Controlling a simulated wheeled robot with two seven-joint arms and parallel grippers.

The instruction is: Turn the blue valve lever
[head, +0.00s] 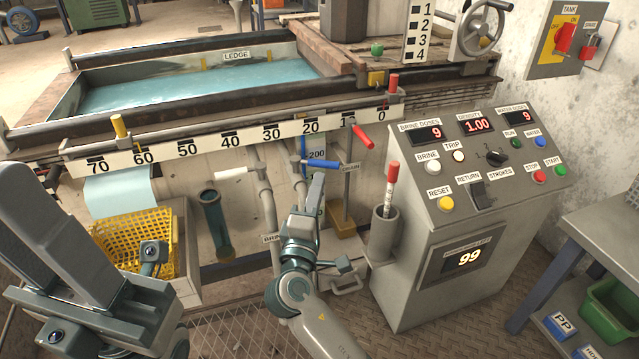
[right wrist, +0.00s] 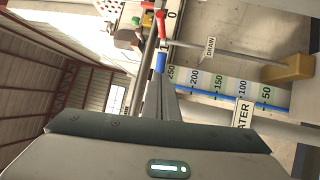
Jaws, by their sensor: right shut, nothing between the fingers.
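The blue valve lever (head: 322,164) sticks out to the right from a vertical pipe below the white ruler, beside the blue-edged "200" scale. In the right wrist view the blue lever (right wrist: 160,62) shows at the tips of my fingers. My right gripper (head: 318,180) is shut and empty, its fingers pointing up at the lever from just below. The tips look very close to it; I cannot tell whether they touch. My left gripper (head: 50,230) is large and close at the lower left, far from the lever; its finger opening is not clear.
A red lever (head: 362,135) sits just above and right of the blue one. A drain rod (head: 347,195) with a yellow foot and a grey holder (head: 383,235) with a red-topped stick stand to the right. The control console (head: 470,170) is farther right. A yellow basket (head: 135,240) is at left.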

